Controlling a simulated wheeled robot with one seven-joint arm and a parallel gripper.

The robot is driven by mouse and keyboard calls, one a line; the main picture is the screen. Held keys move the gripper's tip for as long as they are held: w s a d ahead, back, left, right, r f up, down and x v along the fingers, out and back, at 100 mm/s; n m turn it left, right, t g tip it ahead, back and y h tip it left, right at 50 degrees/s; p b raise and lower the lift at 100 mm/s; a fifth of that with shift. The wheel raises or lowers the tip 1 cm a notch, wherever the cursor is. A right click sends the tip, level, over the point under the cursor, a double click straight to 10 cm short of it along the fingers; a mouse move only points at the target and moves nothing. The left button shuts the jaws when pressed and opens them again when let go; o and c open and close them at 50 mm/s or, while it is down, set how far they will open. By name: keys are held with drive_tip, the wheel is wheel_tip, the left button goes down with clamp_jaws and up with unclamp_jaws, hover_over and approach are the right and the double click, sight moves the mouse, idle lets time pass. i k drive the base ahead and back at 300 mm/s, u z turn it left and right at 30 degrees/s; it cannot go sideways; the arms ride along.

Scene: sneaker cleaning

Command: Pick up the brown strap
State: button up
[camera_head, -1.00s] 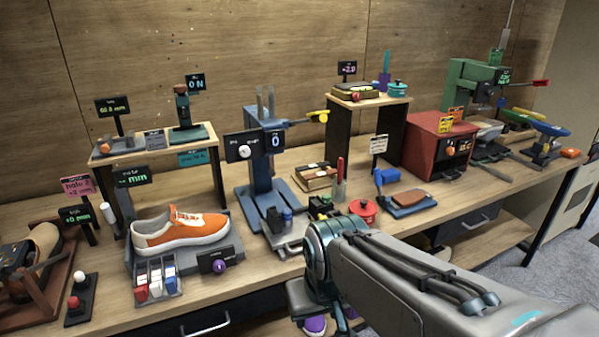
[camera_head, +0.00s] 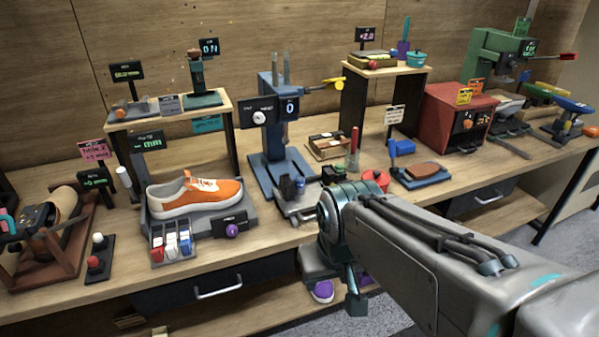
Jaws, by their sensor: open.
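I cannot make out a brown strap for certain. A flat brown piece (camera_head: 424,170) lies on a blue-grey stand at the right middle of the bench. A tan band or roll (camera_head: 67,203) sits in a brown wooden rack at the far left. My grey arm reaches in from the lower right, with its teal joint in front of the bench's front edge. My gripper cannot be made out; the end of my arm is hidden or out of the picture.
An orange sneaker (camera_head: 196,195) rests on a grey stand, with a small bottle tray (camera_head: 171,243) before it. A blue press (camera_head: 278,145), red pot (camera_head: 375,181), raised shelf (camera_head: 385,72) and red box (camera_head: 455,118) crowd the wooden bench (camera_head: 255,243).

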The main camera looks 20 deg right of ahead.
sight(347, 141)
drive_tip(key=k, duration=0.4)
drive_tip(key=z, duration=1.45)
drive_tip(key=i, duration=1.35)
drive_tip(key=u, duration=0.6)
drive_tip(key=i, duration=0.45)
drive_tip(key=u, duration=0.55)
